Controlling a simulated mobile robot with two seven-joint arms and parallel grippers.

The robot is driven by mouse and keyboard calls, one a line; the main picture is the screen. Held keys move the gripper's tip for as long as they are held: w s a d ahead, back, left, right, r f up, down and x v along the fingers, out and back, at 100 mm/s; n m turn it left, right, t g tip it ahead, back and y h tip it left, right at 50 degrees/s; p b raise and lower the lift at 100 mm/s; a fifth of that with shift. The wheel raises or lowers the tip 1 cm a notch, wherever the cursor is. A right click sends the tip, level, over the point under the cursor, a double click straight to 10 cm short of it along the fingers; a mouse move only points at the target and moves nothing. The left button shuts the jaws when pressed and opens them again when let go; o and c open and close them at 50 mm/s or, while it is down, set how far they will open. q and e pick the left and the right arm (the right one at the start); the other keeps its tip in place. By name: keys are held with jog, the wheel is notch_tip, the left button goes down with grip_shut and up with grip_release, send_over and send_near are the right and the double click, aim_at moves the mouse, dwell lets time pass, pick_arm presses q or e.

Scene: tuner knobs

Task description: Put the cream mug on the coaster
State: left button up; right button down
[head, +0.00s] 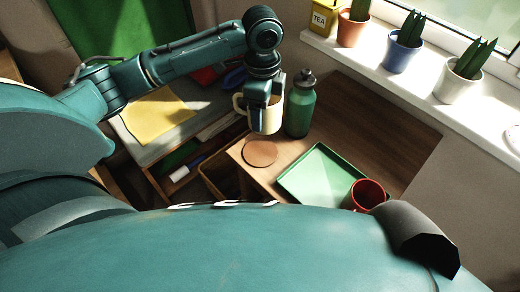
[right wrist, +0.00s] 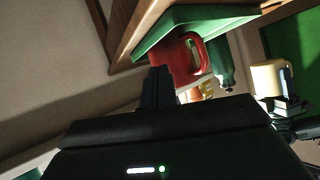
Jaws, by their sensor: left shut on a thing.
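The cream mug (head: 271,121) hangs upright below my left gripper (head: 258,103), which is shut on it. The mug also shows at the right of the right wrist view (right wrist: 268,77), with my left gripper (right wrist: 290,104) beside it. The round brown coaster (head: 259,153) lies bare on the wooden desk, just in front of the mug in the head view. The mug appears apart from the coaster; its exact height is unclear. My right gripper (right wrist: 158,88) shows dark in the right wrist view, in front of the red mug (right wrist: 178,58); its jaw opening is unclear.
A green bottle (head: 300,106) stands close to the right of the cream mug. A green tray (head: 318,172) lies right of the coaster, with the red mug (head: 367,194) at its near right corner. An open drawer (head: 221,176) is left of the coaster. Potted plants line the sill (head: 405,84).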

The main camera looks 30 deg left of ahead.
pick_arm(q)
jog(key=m, duration=0.2)
jog(key=f+m, duration=0.1)
jog(key=m, duration=0.1)
jog(key=a+f+m, duration=0.1)
jog(key=shift+w+f+m, duration=0.1)
jog(key=shift+f+m, duration=0.1)
jog(key=shift+m, duration=0.2)
notch_tip(320, 180, down, 10)
jog(key=shift+f+b, duration=0.1)
jog(key=shift+b, duration=0.5)
jog(key=o, duration=1.3)
jog(key=shift+f, duration=0.1)
